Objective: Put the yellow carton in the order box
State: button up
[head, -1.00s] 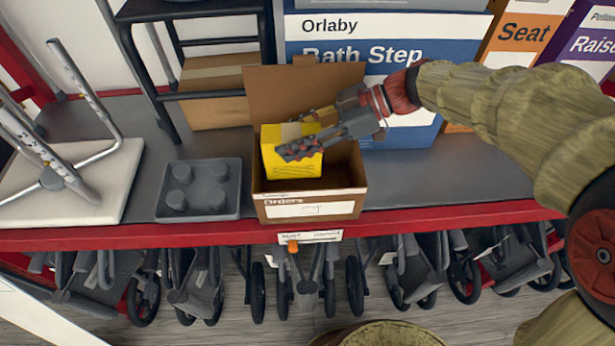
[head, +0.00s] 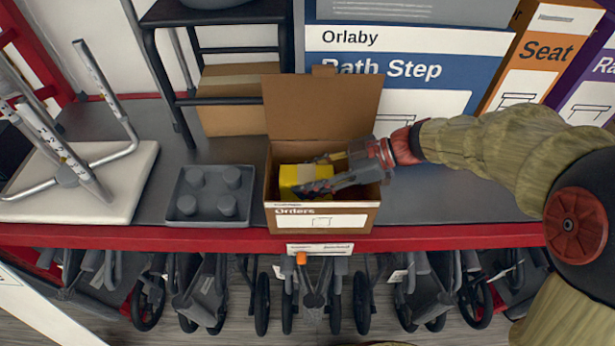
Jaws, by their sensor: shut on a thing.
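The yellow carton (head: 291,182) is inside the open cardboard order box (head: 288,211), toward its left side, with its top below the box's raised rear flap. My gripper (head: 322,176) reaches in from the right and is shut on the carton. The box stands on the grey shelf, its front marked "Orders". The carton's lower part is hidden by the box's front wall, so I cannot tell whether it touches the bottom.
A grey tray with round knobs (head: 210,197) lies left of the box. A white seat with metal legs (head: 80,185) is farther left. A black step frame (head: 210,50), a brown carton (head: 232,115) and a blue Bath Step box (head: 410,80) stand behind.

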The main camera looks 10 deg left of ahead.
jog(key=shift+f, duration=0.15)
jog(key=o, duration=1.3)
jog(key=shift+w+d+r, duration=0.15)
jog(key=shift+d+r, duration=0.1)
jog(key=shift+r, duration=0.15)
jog(key=p+v, duration=0.1)
jog(key=v, duration=1)
jog(key=shift+d, duration=0.2)
